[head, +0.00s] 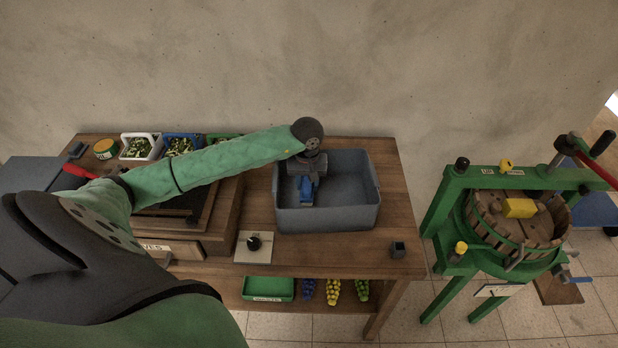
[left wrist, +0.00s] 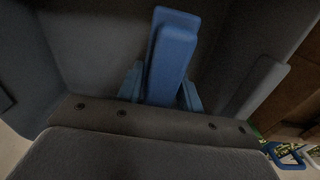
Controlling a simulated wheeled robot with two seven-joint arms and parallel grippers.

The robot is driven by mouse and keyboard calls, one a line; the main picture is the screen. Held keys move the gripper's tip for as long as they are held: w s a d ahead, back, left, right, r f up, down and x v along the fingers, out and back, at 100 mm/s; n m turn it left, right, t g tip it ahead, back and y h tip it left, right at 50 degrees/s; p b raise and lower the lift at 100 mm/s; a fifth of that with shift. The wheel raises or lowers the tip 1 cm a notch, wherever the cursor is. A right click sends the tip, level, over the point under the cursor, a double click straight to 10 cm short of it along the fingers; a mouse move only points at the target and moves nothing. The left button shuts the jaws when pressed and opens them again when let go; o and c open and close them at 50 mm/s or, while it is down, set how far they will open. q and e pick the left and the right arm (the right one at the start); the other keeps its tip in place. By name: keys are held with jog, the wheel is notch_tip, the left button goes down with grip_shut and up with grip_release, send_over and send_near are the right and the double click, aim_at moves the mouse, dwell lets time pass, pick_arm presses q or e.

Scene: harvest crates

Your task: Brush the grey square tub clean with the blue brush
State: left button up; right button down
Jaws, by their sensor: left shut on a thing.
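The grey square tub (head: 345,217) stands on the wooden table, open at the top. My left gripper (head: 303,182) reaches down inside its left part. It is shut on the blue brush (head: 305,196), which points down toward the tub floor. In the left wrist view the blue brush (left wrist: 172,60) stands out beyond the gripper, with the grey tub walls (left wrist: 85,45) around it. I cannot tell whether the bristles touch the tub. My right gripper is in neither view.
Crates of green produce (head: 140,147) line the back left. A green press (head: 450,200) stands right of the table (head: 390,180).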

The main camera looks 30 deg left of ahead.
pick_arm(q)
jog(key=f, duration=0.3)
jog(key=shift+w, duration=0.3)
jog(key=shift+s+f, duration=0.15)
jog(key=shift+f, duration=0.95)
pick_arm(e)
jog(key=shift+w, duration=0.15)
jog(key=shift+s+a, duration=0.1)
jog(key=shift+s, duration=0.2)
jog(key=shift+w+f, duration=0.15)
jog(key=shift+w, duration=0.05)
